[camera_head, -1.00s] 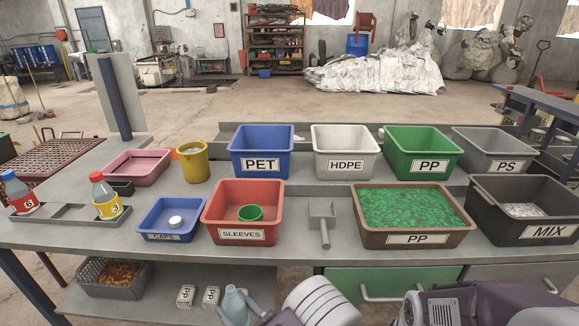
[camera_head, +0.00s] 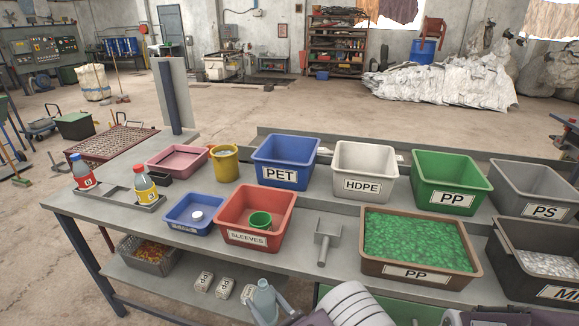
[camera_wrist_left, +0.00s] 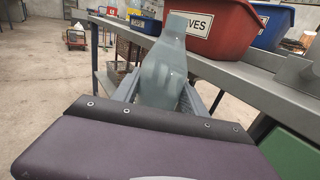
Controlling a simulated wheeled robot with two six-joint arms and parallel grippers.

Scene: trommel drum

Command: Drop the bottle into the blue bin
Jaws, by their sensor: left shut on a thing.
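My left gripper (camera_head: 268,305) is at the bottom of the head view, shut on a pale grey-green bottle (camera_head: 264,297) without a visible label. The bottle (camera_wrist_left: 165,65) stands between the fingers in the left wrist view, in front of the bench edge. The blue PET bin (camera_head: 284,176) is on the bench's back row, beyond the red SLEEVES bin. A smaller, shallow blue CAPS bin (camera_head: 181,226) with a white cap in it sits at the front left.
The red SLEEVES bin (camera_head: 280,225) holds a green cup. White HDPE (camera_head: 390,172), green PP (camera_head: 418,182) and grey PS (camera_head: 505,197) bins stand to the right. Two labelled bottles (camera_head: 83,175) stand in a rack at left.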

